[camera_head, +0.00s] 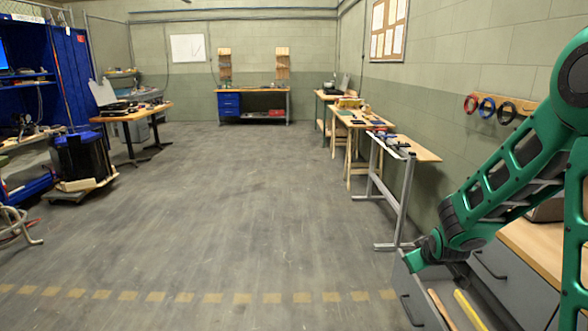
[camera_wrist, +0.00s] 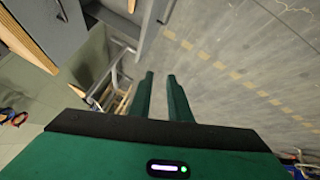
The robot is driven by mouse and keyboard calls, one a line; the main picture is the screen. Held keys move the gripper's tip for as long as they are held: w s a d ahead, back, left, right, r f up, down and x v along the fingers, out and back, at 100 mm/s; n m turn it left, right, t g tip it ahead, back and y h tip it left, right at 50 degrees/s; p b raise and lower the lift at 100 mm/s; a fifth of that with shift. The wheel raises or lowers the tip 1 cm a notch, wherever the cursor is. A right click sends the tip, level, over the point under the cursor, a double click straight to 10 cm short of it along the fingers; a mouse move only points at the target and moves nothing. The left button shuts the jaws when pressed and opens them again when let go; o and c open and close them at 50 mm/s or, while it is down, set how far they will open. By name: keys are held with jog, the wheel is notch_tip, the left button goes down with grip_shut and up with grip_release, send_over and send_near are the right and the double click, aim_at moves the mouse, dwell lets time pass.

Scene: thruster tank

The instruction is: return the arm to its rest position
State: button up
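My green arm enters the head view from the right edge and slopes down to the left. Its lower end hangs near an open grey drawer (camera_head: 404,283). In the wrist view my gripper (camera_wrist: 160,75) shows two green fingers with a clear gap and nothing between them. They point out over the floor. In the head view the fingers cannot be made out clearly.
The drawer holds a yellow bar (camera_head: 469,310) and a wooden piece (camera_head: 441,308). A wooden worktop (camera_head: 535,247) lies right of it, beneath my arm. A grey-legged table (camera_head: 394,208) stands behind. The floor (camera_head: 230,220) is open left of my arm.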

jog(key=s+a+r+m+g+y, duration=0.1)
jog(key=s+a+r, duration=0.1)
jog(key=s+r, duration=0.4)
jog(key=s+a+r+m+g, duration=0.1)
jog(key=s+a+r, duration=0.15)
jog(key=s, duration=0.65)
jog(key=s+a+r+m+g+y, duration=0.1)
jog(key=s+a+r+m, duration=0.1)
jog(key=s+r, duration=0.4)
jog(key=s+d+f+m+g, duration=0.1)
jog(key=s+d+m+g, duration=0.1)
jog(key=s+d, duration=0.3)
jog(key=s+d+f+m+g, duration=0.2)
jog(key=s+d, duration=0.4)
jog(key=s, duration=0.7)
jog(key=shift+s+d+m+g, duration=0.25)
jog(key=shift+m+g, duration=0.35)
jog(key=shift+m, duration=0.4)
jog(key=shift+w, duration=0.2)
jog(key=shift+w+f, duration=0.2)
jog(key=shift+w, duration=0.3)
